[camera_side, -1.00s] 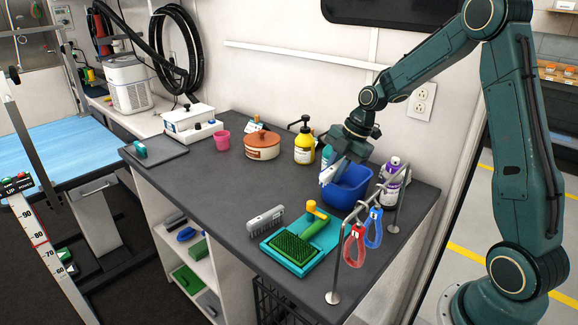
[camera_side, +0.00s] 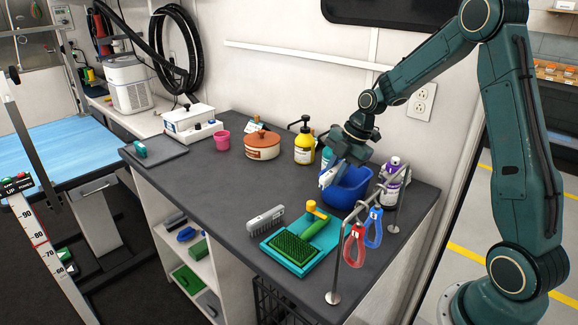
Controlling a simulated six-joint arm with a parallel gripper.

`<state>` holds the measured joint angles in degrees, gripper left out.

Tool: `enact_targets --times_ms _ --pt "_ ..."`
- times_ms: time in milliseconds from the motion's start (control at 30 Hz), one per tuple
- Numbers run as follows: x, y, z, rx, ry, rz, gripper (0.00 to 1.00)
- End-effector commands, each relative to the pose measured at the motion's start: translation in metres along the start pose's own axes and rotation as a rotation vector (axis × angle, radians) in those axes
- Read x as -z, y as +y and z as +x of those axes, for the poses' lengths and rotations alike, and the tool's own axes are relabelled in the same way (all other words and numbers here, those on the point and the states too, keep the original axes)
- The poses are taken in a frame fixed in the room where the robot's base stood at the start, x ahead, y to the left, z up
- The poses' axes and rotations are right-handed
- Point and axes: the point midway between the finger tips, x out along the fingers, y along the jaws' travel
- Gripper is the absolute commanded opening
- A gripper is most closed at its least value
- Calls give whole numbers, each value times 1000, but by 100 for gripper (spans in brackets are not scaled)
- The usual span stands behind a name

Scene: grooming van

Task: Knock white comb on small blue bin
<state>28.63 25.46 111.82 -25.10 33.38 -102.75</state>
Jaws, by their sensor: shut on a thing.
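The small blue bin (camera_side: 350,192) stands upright on the dark counter, toward its back right. My gripper (camera_side: 337,168) is at the bin's left upper edge, pointing down and to the left. It is shut on a small white thing, the white comb (camera_side: 327,179), of which only a short part shows. The comb is at the left side of the bin's rim; I cannot tell whether they touch. My gripper covers part of the bin's opening.
A grey-white brush (camera_side: 265,220) and a teal tray (camera_side: 278,248) with a green brush lie in front. A metal rail (camera_side: 367,203) with red and blue loops, a purple-labelled bottle (camera_side: 392,180) and a yellow pump bottle (camera_side: 304,146) stand nearby. The counter's middle is clear.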

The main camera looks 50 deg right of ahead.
Motion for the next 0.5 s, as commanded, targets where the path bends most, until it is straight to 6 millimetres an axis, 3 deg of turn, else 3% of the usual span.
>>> enact_targets --times_ms 500 --pt "-1 -1 4 0 0 0 0"
